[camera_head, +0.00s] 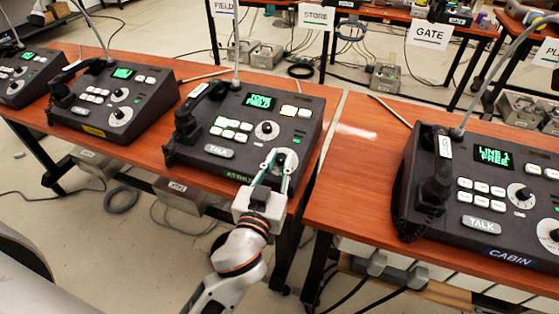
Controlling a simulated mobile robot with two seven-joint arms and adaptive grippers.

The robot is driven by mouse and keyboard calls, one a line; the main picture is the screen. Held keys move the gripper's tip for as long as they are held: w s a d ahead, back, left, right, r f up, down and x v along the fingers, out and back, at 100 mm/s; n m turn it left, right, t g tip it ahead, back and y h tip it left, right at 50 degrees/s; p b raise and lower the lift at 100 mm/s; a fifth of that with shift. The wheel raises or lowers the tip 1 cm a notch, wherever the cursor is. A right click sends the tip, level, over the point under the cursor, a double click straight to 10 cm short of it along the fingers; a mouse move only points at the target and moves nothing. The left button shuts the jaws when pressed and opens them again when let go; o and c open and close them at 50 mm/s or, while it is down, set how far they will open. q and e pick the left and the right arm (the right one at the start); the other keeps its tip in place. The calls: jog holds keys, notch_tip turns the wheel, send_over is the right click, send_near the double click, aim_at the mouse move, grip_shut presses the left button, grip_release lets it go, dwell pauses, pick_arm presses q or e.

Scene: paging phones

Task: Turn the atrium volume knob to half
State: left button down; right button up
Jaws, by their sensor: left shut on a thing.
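The atrium paging phone (305,104), a dark console with a green screen, white buttons and a handset on its left, stands on an orange-brown table. A green label at its front edge is partly hidden by my gripper. It has an upper knob (267,129) on a pale dial and a lower knob (281,156) near its front right corner. My left gripper (279,164) reaches in from the front with its fingers on either side of the lower knob, shut on it. The fingers cover part of its dial, and the pointer cannot be read. My right gripper is not in view.
The cabin phone (488,184) stands to the right on a separate table section. A phone with a yellow label (118,105) and another at the far left (27,76) stand to the left. Cables and boxes lie below. Bare tabletop (345,165) separates the atrium and cabin phones.

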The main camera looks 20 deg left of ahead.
pick_arm(q)
jog(key=m+h+p, duration=0.2)
jog(key=p, duration=0.1)
jog(key=r+m+h+p, duration=0.1)
jog(key=p, duration=0.1)
jog(key=shift+w+a+h, duration=0.1)
jog(key=shift+a+h, duration=0.15)
jog(key=shift+h, duration=0.15)
jog(key=m+h+p, duration=0.1)
jog(key=m+g+h+p, duration=0.1)
jog(key=h+p, duration=0.1)
jog(key=shift+a+f+m, duration=0.1)
jog(key=shift+a+m, duration=0.1)
jog(key=shift+m, duration=0.2)
jog(key=shift+w+m+g+h+p, duration=0.1)
jog(key=shift+m+g+h+p, duration=0.25)
jog(key=shift+h+p, duration=0.3)
jog(key=shift+a+f+m+g+h+p, duration=0.1)
jog(key=shift+f+m+g+h+p, duration=0.05)
jog(key=shift+m+g+h+p, duration=0.5)
jog(key=shift+f+m+g+h+p, duration=0.15)
jog(key=shift+m+g+h+p, duration=0.25)
jog(key=shift+m+h, duration=0.4)
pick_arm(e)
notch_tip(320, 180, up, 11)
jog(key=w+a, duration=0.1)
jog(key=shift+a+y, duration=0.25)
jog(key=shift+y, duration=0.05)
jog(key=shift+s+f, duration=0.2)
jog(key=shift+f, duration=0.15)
